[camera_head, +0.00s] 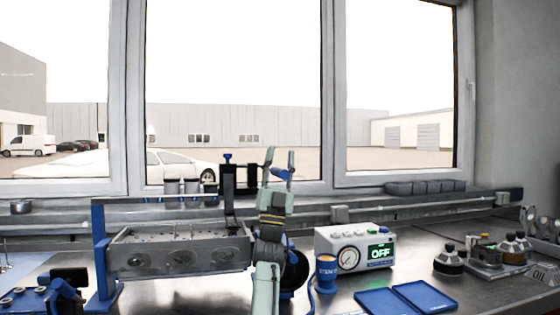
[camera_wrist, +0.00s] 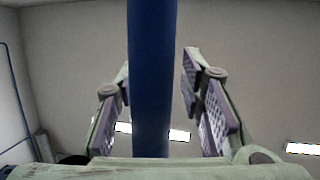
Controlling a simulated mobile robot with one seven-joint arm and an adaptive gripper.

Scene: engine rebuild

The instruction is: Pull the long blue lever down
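The long blue lever (camera_wrist: 152,85) runs from the top of the wrist view down to my gripper's palm. In the head view only a short blue piece (camera_head: 283,173), seemingly the lever, shows by my fingers; the rest is hidden or unclear. My gripper (camera_head: 281,157) points upward in front of the window. Its two fingers (camera_wrist: 157,75) stand apart on either side of the lever. There is a clear gap to the right finger. The left finger is close to the lever's left edge; I cannot tell whether they touch.
A grey engine block (camera_head: 180,256) on a blue stand (camera_head: 101,262) is left of my arm. A white gauge box (camera_head: 356,250) reading OFF, a blue cup (camera_head: 326,272) and blue trays (camera_head: 424,295) are to the right. Bottles (camera_head: 449,262) stand further right.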

